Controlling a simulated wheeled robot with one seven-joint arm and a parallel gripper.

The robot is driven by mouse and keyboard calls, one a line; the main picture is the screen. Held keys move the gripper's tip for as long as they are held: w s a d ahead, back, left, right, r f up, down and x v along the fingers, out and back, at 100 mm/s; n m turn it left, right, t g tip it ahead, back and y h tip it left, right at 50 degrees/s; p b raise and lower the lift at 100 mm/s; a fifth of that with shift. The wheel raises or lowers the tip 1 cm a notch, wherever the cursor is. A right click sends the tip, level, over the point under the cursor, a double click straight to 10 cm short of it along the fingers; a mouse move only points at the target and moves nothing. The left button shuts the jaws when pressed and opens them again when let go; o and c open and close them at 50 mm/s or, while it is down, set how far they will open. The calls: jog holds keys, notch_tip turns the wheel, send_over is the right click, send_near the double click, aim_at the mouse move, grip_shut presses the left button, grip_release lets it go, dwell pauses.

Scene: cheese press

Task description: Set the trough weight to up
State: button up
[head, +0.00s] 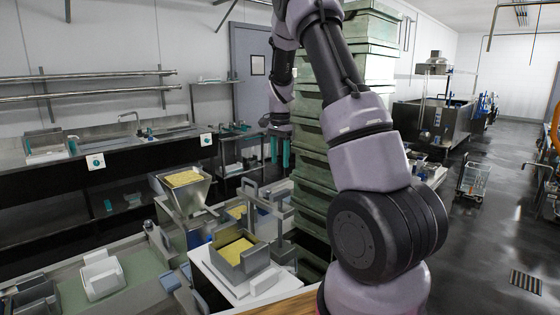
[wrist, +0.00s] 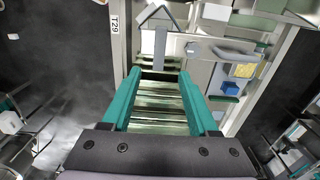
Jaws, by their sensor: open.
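My gripper (head: 280,150) hangs in mid-air, its two teal fingers pointing down, beside the stack of green crates. In the wrist view its fingers (wrist: 160,80) are spread apart with nothing between them. A grey trough (head: 230,264) holding yellow curd stands on a white base in front and to the left of my gripper, well apart from it. A metal frame with upright posts and a crossbar (head: 264,203) rises behind the trough. I cannot tell for sure which part is the trough weight, or its position.
The stack of green crates (head: 312,162) stands close to my arm. A hopper (head: 184,192) of yellow curd is to the left. A long counter (head: 100,150) runs along the back wall. Open floor (head: 490,220) lies to the right.

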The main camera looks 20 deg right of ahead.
notch_tip(320, 180, up, 10)
dwell(0.4)
